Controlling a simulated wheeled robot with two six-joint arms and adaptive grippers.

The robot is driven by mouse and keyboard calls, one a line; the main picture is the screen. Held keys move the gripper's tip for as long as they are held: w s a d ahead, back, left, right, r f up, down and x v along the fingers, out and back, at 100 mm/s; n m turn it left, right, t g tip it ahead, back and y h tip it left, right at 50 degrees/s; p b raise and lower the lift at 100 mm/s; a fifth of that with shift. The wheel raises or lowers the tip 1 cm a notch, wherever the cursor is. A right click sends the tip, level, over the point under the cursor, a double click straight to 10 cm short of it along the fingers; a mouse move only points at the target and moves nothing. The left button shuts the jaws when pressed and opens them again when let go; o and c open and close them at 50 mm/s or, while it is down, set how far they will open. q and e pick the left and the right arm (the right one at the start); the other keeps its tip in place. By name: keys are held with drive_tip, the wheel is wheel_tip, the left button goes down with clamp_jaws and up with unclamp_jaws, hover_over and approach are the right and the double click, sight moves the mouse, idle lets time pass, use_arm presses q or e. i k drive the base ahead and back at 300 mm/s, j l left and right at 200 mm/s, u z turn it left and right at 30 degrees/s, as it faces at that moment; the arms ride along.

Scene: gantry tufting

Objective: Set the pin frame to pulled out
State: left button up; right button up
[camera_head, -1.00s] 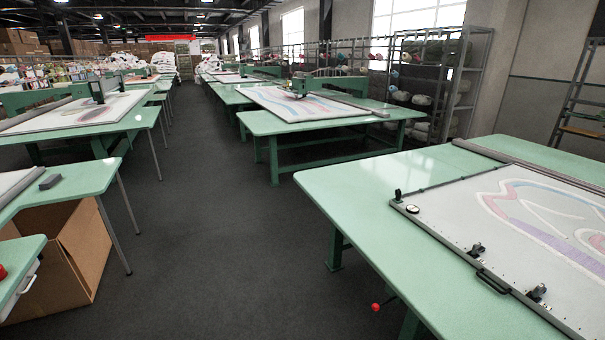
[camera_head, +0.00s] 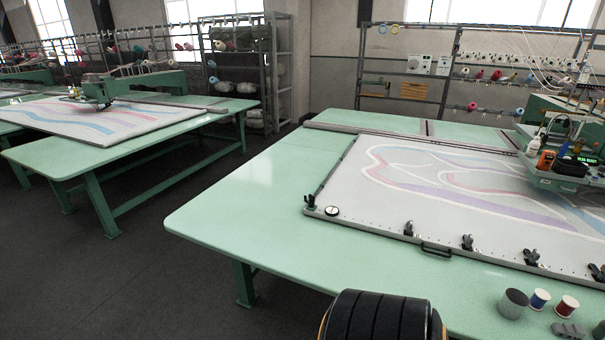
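The pin frame (camera_head: 378,231) lies on the green table (camera_head: 225,205) at right, with a pale cloth (camera_head: 400,205) patterned in pink, blue and purple stretched on it. Its front bar carries several black clamps and a black handle (camera_head: 436,250). A round dial (camera_head: 332,211) sits near its front left corner. The frame's right end runs out of view. A dark rounded part of my own body shows at the bottom edge. Neither gripper is in view.
A tufting head (camera_head: 565,150) with tools on it stands over the cloth at right. Thread spools (camera_head: 566,306) and a grey cylinder (camera_head: 513,303) stand on the table's front right. Another green table (camera_head: 150,148) with a machine is at left. Dark floor (camera_head: 90,275) is clear between them.

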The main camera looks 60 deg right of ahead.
sight(379, 184)
drive_tip(key=z, duration=3.05)
